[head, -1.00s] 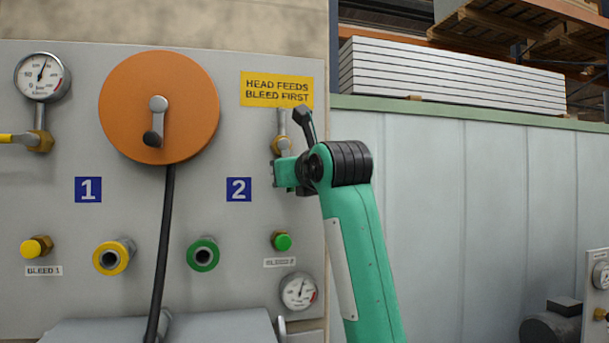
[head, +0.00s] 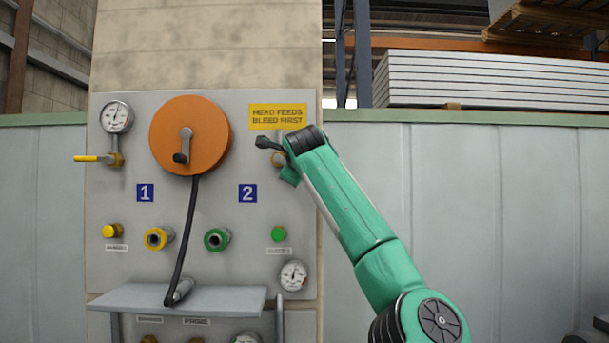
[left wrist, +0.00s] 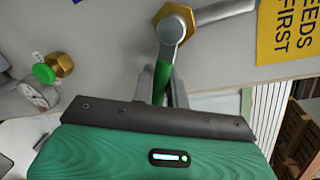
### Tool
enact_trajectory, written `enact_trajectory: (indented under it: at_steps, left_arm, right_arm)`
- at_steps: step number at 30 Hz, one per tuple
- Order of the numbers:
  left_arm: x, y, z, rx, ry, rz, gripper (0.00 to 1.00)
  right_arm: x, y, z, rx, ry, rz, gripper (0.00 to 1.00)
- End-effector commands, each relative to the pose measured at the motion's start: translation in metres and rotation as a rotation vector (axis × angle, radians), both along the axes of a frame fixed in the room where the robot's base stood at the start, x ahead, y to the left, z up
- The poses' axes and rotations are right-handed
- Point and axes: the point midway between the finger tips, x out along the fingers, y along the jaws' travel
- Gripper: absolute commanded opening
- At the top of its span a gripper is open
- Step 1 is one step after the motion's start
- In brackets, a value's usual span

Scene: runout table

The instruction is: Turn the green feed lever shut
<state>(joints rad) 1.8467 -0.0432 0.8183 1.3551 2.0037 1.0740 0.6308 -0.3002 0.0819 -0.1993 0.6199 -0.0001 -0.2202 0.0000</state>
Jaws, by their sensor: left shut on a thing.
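The green feed lever (left wrist: 162,75) shows in the left wrist view, running down from a grey hub on a brass valve body (left wrist: 176,22). It stands roughly square to the metal pipe (left wrist: 225,13) at the upper right. My left gripper (left wrist: 162,90) is shut on the lever, a finger on each side. In the head view the left gripper (head: 289,176) is at the right of the panel below the yellow sign (head: 277,117), where it and the arm hide the lever and most of the brass valve (head: 278,160). My right gripper is not in view.
The grey panel (head: 120,270) carries an orange hose reel (head: 205,120), gauges, coloured couplings and a yellow lever (head: 92,158) at left. A grey shelf (head: 225,297) juts out below with the black hose hanging over it.

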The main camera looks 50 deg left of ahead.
Motion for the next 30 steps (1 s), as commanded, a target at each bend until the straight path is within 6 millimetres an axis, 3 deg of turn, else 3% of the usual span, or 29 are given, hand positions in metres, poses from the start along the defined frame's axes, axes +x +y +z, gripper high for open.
enact_trajectory:
  at_steps: [7, 18, 30]
  left_arm:
    - [0.004, -0.004, 0.013, -0.143, -0.169, -0.004, 0.00]
    - [0.006, -0.005, 0.024, -0.288, -0.336, -0.002, 0.00]
    - [0.005, -0.004, 0.028, -0.335, -0.392, 0.000, 0.00]
  right_arm:
    - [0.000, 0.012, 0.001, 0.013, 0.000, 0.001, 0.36]
    - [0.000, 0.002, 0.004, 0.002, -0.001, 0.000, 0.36]
    - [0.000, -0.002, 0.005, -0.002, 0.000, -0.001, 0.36]
